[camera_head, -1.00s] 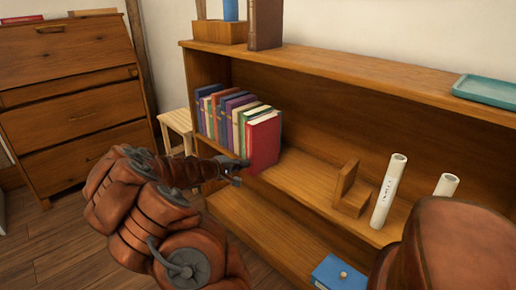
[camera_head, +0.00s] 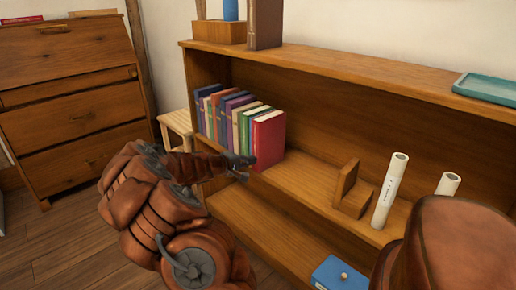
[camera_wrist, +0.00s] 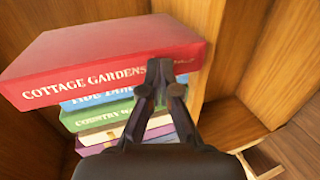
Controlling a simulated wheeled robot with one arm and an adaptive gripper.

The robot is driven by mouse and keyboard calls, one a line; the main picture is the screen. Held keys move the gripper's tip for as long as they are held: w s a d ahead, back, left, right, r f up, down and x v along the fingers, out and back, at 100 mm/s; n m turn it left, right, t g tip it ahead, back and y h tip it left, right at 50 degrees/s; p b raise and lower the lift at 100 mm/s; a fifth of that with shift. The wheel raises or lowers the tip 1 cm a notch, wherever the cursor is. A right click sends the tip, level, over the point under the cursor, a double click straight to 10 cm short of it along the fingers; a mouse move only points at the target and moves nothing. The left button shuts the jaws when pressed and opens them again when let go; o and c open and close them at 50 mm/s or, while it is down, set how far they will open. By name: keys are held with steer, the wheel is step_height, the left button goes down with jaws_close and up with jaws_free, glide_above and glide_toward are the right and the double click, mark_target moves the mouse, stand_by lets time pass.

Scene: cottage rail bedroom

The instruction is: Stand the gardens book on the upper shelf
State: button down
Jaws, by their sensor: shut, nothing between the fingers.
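The red gardens book (camera_head: 269,139), lettered "COTTAGE GARDENS" on its spine, stands upright at the right end of a row of books on the upper shelf (camera_head: 305,172). In the wrist view the red book (camera_wrist: 105,62) sticks out past its neighbours. My gripper (camera_head: 248,168) is shut and empty at the lower part of the book's spine. In the wrist view my gripper's fingertips (camera_wrist: 166,72) overlap the end of the title and appear to touch the spine.
A wooden bookend (camera_head: 350,190) and white rolled tubes (camera_head: 390,190) stand right of the books, with clear shelf between. A blue box (camera_head: 338,275) sits below. A stool (camera_head: 177,125) and dresser (camera_head: 70,90) stand left. A teal tray (camera_head: 487,87) lies on top.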

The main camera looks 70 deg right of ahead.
steer(key=shift+s+d+b, duration=0.2)
steer(key=shift+s+d, duration=0.25)
steer(key=shift+d, duration=0.2)
steer(key=shift+s+d+b, duration=0.2)
steer(key=shift+s+d, duration=0.2)
steer(key=shift+d, duration=0.25)
steer(key=w+a+b, duration=0.1)
steer(key=w+a, duration=0.3)
steer(key=a, duration=0.3)
stand_by(0.5)
steer(key=shift+w, duration=0.1)
stand_by(0.3)
